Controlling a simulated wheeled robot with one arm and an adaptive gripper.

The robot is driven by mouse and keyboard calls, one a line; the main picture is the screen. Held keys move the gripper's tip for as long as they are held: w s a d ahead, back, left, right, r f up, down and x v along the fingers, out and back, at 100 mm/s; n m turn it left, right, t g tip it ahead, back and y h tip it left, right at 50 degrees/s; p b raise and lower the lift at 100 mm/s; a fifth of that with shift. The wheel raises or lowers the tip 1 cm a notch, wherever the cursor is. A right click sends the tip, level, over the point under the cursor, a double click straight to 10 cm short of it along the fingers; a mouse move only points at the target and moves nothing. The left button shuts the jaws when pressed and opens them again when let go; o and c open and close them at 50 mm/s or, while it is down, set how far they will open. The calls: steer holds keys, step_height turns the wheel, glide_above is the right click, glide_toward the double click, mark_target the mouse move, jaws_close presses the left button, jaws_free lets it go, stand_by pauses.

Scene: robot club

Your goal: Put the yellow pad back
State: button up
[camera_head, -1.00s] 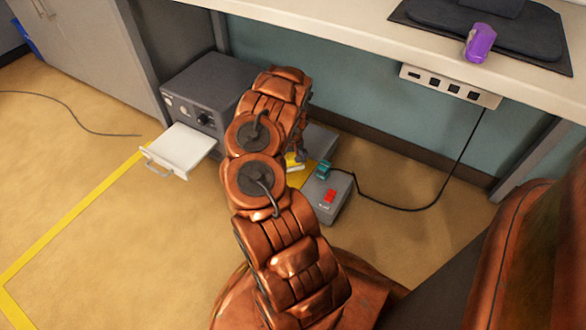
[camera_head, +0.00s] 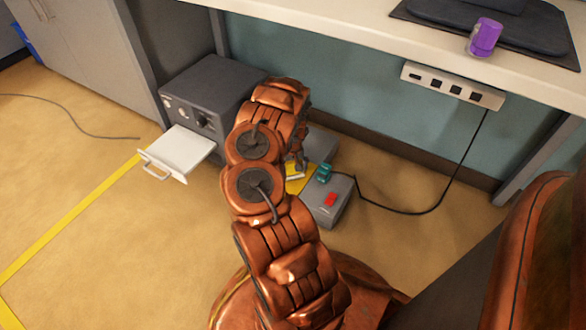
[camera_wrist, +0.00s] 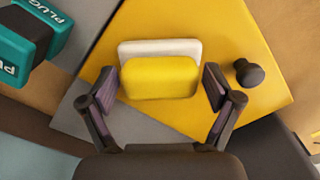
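The yellow pad (camera_wrist: 160,77), a block with a white layer along its far side, lies on a flat yellow panel (camera_wrist: 235,60) in the wrist view. My gripper (camera_wrist: 160,88) is open, with one finger on each side of the pad and a narrow gap showing at both. In the head view my gripper (camera_head: 298,160) is low over the yellow panel (camera_head: 297,184), largely hidden behind my arm. The pad is hard to make out there.
A teal plug (camera_wrist: 30,40) lies close by; it also shows in the head view (camera_head: 323,173) by a grey box with a red switch (camera_head: 331,200). A black knob (camera_wrist: 249,72) stands right of the pad. A grey device (camera_head: 215,90) has its white drawer (camera_head: 182,150) open.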

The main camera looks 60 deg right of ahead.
mark_target(292, 167)
steer(key=shift+o, duration=0.4)
steer(key=shift+r, duration=0.1)
step_height(292, 167, up, 12)
steer(key=p, duration=0.5)
steer(key=shift+p, duration=0.4)
steer(key=shift+w, duration=0.1)
